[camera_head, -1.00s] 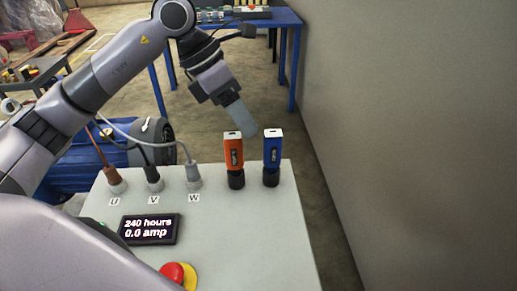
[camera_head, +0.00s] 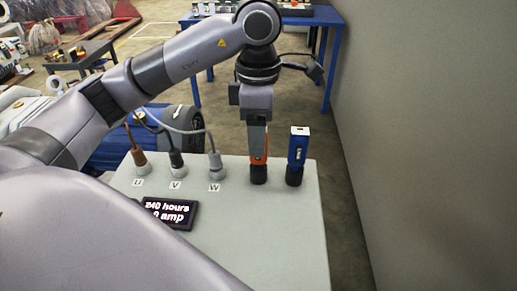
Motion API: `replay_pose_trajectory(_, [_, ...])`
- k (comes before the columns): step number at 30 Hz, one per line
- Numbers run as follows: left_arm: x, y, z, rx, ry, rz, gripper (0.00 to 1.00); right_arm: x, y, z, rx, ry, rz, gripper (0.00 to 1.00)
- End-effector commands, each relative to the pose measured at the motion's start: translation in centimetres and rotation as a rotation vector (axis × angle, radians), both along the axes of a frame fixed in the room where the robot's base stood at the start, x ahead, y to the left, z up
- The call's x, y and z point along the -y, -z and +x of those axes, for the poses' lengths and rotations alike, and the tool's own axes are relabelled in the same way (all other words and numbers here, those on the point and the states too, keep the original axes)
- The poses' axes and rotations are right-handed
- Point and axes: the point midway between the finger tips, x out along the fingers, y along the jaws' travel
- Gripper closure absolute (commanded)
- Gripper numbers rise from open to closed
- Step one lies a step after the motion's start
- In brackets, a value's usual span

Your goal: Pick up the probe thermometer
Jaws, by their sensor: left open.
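An orange handheld device (camera_head: 259,161) stands upright in a black base on the grey cabinet top. A similar blue device (camera_head: 297,154) with a white top stands just to its right. I cannot tell from the picture which of them is the probe thermometer. My left gripper (camera_head: 258,152) points straight down at the orange device, its fingers covering most of the device's upper part. The jaws are open, and I cannot tell whether they touch it. The blue device is clear of my gripper. My right gripper is not in view.
Three cable plugs marked U, V and W (camera_head: 215,170) stand left of the devices, with loose cables above. A display (camera_head: 168,213) reads "240 hours", partly hidden by my arm. A blue motor (camera_head: 115,150) lies behind the grey cabinet (camera_head: 285,235). A wall (camera_head: 430,150) rises at right.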

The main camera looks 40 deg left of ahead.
Motion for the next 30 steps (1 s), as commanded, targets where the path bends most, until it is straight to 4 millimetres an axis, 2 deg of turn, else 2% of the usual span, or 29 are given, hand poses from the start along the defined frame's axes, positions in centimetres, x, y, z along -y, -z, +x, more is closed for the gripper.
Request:
replay_pose_trajectory(6, [-0.1, 2.8, 0.2, -0.003, -0.002, 0.001, 0.38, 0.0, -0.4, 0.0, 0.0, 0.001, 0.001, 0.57])
replay_pose_trajectory(15, [-0.1, 3.2, 0.2, 0.001, -0.001, 0.001, 0.38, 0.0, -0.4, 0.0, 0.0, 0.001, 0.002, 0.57])
replay_pose_trajectory(20, [-0.1, 3.2, 0.2, 0.0, -0.002, 0.0, 0.9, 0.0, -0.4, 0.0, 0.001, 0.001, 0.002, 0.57])
replay_pose_trajectory(21, [-0.1, 3.2, 0.2, 0.0, -0.002, 0.0, 0.94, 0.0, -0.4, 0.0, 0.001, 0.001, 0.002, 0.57])
replay_pose_trajectory(30, [-0.1, 3.1, 0.2, 0.001, -0.002, 0.0, 0.94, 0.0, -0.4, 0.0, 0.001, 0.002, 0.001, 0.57])
